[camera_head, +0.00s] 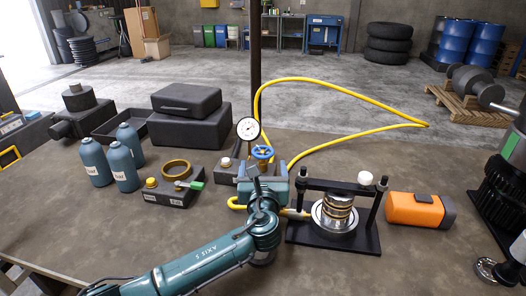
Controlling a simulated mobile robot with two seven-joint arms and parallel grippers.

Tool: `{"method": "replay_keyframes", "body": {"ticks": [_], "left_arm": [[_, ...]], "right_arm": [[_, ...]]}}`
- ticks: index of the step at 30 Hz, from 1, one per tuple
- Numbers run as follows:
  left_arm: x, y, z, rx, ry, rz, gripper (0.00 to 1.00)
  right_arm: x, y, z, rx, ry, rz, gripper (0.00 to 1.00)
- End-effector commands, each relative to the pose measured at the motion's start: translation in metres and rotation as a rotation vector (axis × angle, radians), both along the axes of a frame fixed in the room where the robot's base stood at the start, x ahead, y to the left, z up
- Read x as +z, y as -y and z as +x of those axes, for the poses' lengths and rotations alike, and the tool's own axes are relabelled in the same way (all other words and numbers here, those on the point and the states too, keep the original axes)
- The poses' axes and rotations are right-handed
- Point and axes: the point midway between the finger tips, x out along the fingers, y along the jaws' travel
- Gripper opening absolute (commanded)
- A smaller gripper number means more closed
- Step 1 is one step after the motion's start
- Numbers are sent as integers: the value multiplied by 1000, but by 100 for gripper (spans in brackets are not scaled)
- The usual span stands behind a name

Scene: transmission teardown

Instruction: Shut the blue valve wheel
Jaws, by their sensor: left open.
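The blue valve wheel (262,152) sits on a brass-coloured fitting beside a white dial gauge (248,129), behind my left gripper. My left gripper (262,172) is open, just in front of and below the wheel in the picture. Its teal body hides the lower part of the valve, and I cannot tell whether a finger touches it. The wheel's rim shows above the gripper and is not held. A yellow hose (340,85) loops behind the valve and reappears left of the gripper.
A black press frame (332,243) with a ringed cylinder stands close right of the gripper. An orange-and-grey box (414,210) lies farther right. A small dark block with a green lever (190,185) and blue bottles (125,172) stand left. The front left bench is mostly clear.

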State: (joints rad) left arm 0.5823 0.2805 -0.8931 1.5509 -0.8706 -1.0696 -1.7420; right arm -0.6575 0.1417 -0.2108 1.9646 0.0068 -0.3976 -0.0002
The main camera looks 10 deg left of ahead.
Motion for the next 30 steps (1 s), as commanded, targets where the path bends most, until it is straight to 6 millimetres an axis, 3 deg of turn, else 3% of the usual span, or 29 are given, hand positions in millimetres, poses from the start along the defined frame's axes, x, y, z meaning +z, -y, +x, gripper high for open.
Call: {"method": "replay_keyframes", "body": {"ticks": [6,12,25,30], "left_arm": [[1,-9,43,2,0,0,80],[1,-13,63,0,0,0,80],[0,-15,70,-1,0,-1,80],[0,-15,70,-1,-1,-1,66]], "right_arm": [[-3,1,-2,2,-11,-5,0],[0,1,-1,4,-8,-7,0],[1,0,1,7,-3,-7,0],[1,0,1,7,-3,-7,0]]}}
